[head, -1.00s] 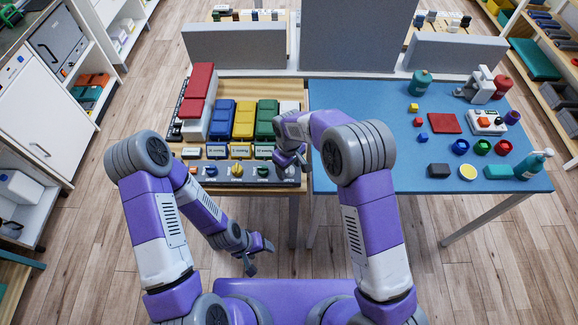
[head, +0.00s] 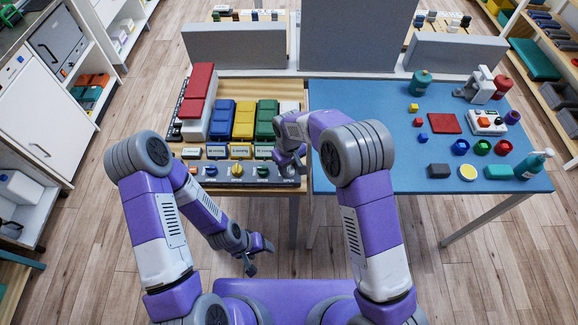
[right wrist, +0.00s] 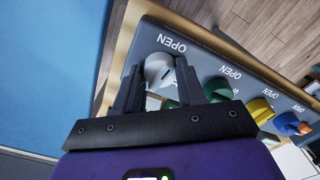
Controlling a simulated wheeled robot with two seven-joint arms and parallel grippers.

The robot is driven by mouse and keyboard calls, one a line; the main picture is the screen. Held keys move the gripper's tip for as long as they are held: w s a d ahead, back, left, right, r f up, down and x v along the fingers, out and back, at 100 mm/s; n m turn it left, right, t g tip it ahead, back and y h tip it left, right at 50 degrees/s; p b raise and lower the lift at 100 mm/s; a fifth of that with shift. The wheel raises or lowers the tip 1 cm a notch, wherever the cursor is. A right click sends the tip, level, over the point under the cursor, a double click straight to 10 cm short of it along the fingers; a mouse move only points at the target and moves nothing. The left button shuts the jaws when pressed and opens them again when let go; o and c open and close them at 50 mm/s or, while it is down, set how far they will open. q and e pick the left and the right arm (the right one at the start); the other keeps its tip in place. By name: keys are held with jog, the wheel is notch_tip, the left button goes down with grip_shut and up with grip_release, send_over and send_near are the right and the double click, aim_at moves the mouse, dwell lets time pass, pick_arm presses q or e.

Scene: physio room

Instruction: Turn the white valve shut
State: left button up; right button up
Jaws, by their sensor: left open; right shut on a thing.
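The white valve (right wrist: 158,68) is a round knob on a grey panel (right wrist: 205,62) with "OPEN" printed beside it. In the right wrist view, the two fingers of my right gripper (right wrist: 160,80) are closed around its sides. In the head view my right gripper (head: 289,170) is at the right end of the panel, and it hides the white valve there. My left gripper (head: 261,258) is open and empty, low over the floor in front of the table.
Green (head: 263,171), yellow (head: 237,170) and blue (head: 211,170) valves stand in a row left of the white one. Coloured blocks (head: 243,120) stand behind the panel. A blue table (head: 365,130) with small items is on the right.

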jog(key=m, duration=0.4)
jog(key=shift+m, duration=0.3)
jog(key=m, duration=0.3)
jog(key=shift+m, duration=0.3)
jog(key=m+p, duration=0.1)
jog(key=m, duration=0.2)
jog(key=shift+m, duration=0.3)
jog(key=m+p, duration=0.1)
jog(key=m, duration=0.3)
jog(key=shift+m, duration=0.3)
jog(key=o, duration=1.1)
jog(key=shift+c, duration=0.2)
